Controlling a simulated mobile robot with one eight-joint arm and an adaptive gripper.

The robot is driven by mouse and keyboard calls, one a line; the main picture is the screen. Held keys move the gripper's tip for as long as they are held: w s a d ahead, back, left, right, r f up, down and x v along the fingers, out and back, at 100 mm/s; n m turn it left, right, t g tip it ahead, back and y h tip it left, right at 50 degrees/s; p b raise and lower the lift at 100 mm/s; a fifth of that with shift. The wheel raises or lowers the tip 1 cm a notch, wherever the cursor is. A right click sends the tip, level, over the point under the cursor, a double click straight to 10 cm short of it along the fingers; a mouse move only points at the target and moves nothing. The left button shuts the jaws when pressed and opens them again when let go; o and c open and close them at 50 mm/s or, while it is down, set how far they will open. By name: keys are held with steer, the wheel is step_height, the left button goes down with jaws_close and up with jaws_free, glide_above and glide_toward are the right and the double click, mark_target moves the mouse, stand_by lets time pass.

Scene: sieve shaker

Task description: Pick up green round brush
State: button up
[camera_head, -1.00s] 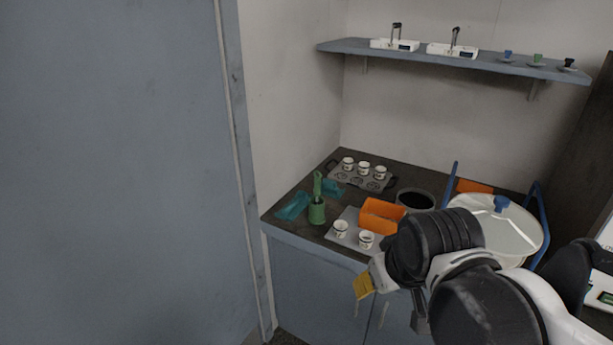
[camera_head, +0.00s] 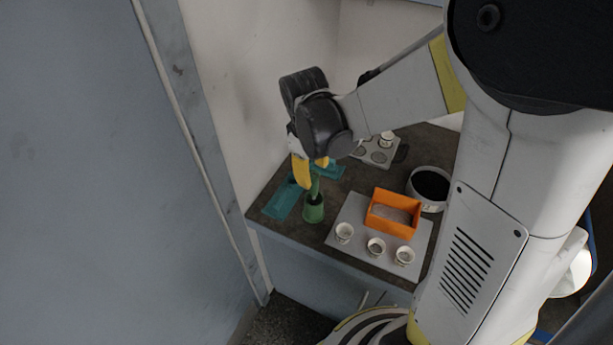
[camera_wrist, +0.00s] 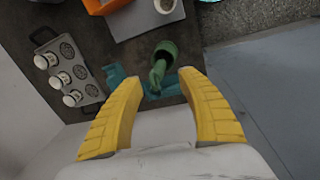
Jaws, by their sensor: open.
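The green round brush (camera_head: 315,185) stands upright in a green holder (camera_head: 314,211) near the left front of the dark counter. In the wrist view the brush (camera_wrist: 157,76) shows end-on, leaning toward the camera, with its holder (camera_wrist: 168,50) beyond it. My gripper (camera_head: 311,172) is above the counter with its yellow fingers pointing down, right at the top of the brush. In the wrist view the fingers of my gripper (camera_wrist: 166,85) are spread, with the brush's tip between them and no clear contact. The fingers partly hide the brush top in the head view.
Teal trays (camera_head: 284,201) lie beside the holder. A grey tray (camera_head: 343,247) with several white cups and an orange bin (camera_head: 395,212) are to the right. A black-and-white bowl (camera_head: 430,186) and a cup rack (camera_head: 379,155) are behind. The wall is close on the left.

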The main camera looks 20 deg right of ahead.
mark_target(316, 179)
steer(key=f, duration=0.2)
steer(key=f+b, duration=0.1)
steer(key=f, duration=0.1)
steer(key=d+f+b, duration=0.1)
steer(key=f, duration=0.1)
steer(key=shift+w+d+f, duration=0.1)
steer(key=shift+w+f, duration=0.15)
steer(key=shift+w, duration=0.05)
steer(key=shift+r, duration=0.1)
jaws_close()
